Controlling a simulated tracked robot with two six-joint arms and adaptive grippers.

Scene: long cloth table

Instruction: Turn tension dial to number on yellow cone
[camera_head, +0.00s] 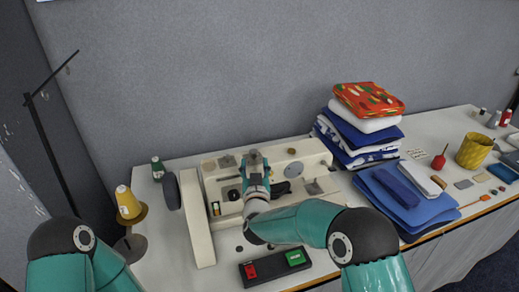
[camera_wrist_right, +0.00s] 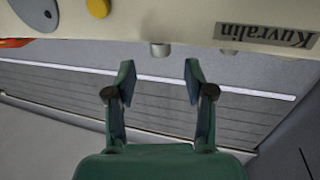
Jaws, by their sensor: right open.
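The yellow cone (camera_head: 127,203) stands upright on a stand at the left end of the table. It has a white label whose number is too small to read. The cream sewing machine (camera_head: 205,225) stands mid-table. In the right wrist view its body (camera_wrist_right: 180,22) crosses the top, with an upside-down name plate (camera_wrist_right: 265,36) and a short grey knob (camera_wrist_right: 160,49). I cannot tell if this knob is the tension dial. My right gripper (camera_wrist_right: 160,72) is open and empty, its fingertips just short of the machine. My arm hides part of the machine in the head view.
A box with red and green buttons (camera_head: 273,266) lies at the front. Folded cloths (camera_head: 362,130) are stacked right of the machine, with blue cloth (camera_head: 405,210) before them. A yellow woven cup (camera_head: 474,151) and small items are farther right.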

